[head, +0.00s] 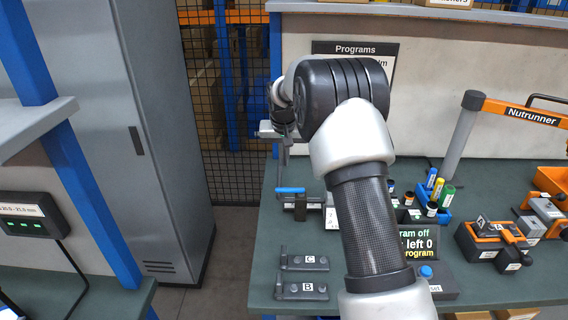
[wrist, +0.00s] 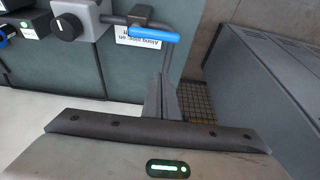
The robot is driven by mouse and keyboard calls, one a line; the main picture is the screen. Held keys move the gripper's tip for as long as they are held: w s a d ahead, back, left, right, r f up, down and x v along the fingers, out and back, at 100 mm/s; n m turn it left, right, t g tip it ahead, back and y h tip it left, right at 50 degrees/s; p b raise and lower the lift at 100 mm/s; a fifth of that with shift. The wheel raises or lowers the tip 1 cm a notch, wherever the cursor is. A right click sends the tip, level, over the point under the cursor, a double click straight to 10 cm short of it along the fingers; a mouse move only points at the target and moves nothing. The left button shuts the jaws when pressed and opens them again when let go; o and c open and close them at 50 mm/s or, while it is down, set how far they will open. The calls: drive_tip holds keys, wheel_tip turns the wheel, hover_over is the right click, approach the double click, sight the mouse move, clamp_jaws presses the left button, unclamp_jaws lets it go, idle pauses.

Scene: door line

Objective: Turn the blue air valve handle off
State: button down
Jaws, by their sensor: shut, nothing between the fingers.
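The blue air valve handle (head: 291,190) is at the left edge of the green bench, on a dark valve body. In the wrist view the blue handle (wrist: 155,34) lies across the picture, roughly in line with a dark pipe (wrist: 117,19). A white label (wrist: 137,40) with upside-down text sits beside it. My gripper (head: 283,163) points down above the handle in the head view. In the wrist view my gripper (wrist: 168,50) is shut and empty, its thin fingertips by the handle's right end. Whether they touch it I cannot tell.
Dark blocks marked C (head: 305,263) and B (head: 301,289) lie on the bench (head: 262,270). A grey cabinet (head: 160,130) stands left across a floor gap. A black knob (wrist: 66,27) sits near the pipe. Nutrunner parts and batteries crowd the bench's right.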

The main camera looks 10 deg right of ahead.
sight(283, 188)
wheel_tip(283, 188, down, 7)
drive_tip(key=s, duration=0.1)
drive_tip(key=shift+s+a+f, duration=0.15)
drive_tip(key=shift+s+f, duration=0.05)
idle(0.4)
idle(0.4)
drive_tip(key=s+n, duration=0.1)
drive_tip(key=n, duration=0.1)
drive_tip(key=s+n+y, duration=0.1)
drive_tip(key=n, duration=0.1)
drive_tip(key=shift+s+a+n+y, duration=0.15)
drive_tip(key=shift+a+n+y, duration=0.05)
drive_tip(key=shift+n+y, duration=0.1)
drive_tip(key=s+d+n+g+y+p, duration=0.1)
drive_tip(key=s+n, duration=0.4)
drive_tip(key=n, duration=0.7)
drive_tip(key=shift+s+d+g+y, duration=0.25)
drive_tip(key=shift+d+g+y, duration=0.65)
drive_tip(key=shift+d, duration=0.35)
